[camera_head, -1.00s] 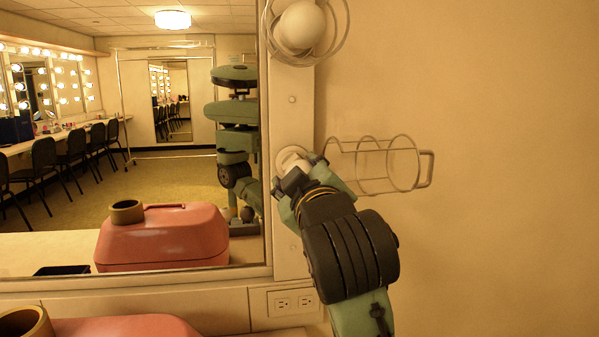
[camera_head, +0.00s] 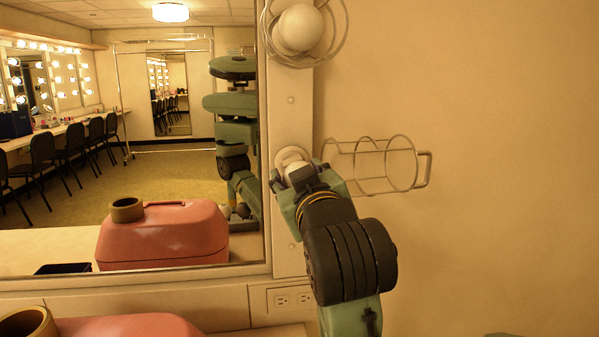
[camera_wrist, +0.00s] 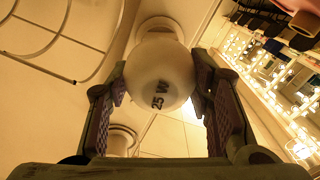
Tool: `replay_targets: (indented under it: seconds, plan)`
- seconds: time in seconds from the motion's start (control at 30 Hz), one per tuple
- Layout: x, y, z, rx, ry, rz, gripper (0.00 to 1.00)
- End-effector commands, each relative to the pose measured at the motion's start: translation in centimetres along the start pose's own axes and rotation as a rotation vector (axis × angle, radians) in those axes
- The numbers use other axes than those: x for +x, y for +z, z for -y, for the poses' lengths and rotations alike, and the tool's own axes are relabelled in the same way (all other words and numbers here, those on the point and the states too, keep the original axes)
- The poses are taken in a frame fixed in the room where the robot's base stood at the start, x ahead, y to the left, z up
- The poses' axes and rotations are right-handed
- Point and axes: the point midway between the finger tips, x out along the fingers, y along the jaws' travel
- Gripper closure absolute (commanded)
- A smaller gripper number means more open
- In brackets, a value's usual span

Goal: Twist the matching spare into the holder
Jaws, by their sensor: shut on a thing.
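My gripper (camera_head: 303,180) is at the round white holder (camera_head: 291,155) on the mirror's right frame post. It is shut on a white round bulb (camera_wrist: 160,68), which also shows in the head view (camera_head: 300,172). The bulb carries the dark print "25 W" and sits between both fingers (camera_wrist: 160,92). The holder shows behind the bulb in the wrist view (camera_wrist: 168,27). The bulb's base is hidden, so I cannot tell how far it sits in the holder. Another white bulb (camera_head: 299,27) sits higher on the post inside a wire guard (camera_head: 340,35).
An open wire guard (camera_head: 418,168) sticks out right of the holder. Below left is a red case (camera_head: 130,326) with a brown ring (camera_head: 28,322); both reflect in the mirror (camera_head: 180,185). A power outlet (camera_head: 293,299) is under the post. The wall at right is bare.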

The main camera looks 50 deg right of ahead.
Motion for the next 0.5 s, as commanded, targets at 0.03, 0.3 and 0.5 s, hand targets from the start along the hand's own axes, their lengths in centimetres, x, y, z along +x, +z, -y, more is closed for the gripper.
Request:
replay_targets:
  seconds: [0.03,0.3,0.5]
  plan:
    - [0.02,-0.13,-0.04,0.028,0.0,0.0,0.73]
    - [0.0,0.0,-0.12,0.115,0.001,0.0,0.73]
    - [-0.01,0.05,-0.12,0.116,0.002,0.0,0.73]
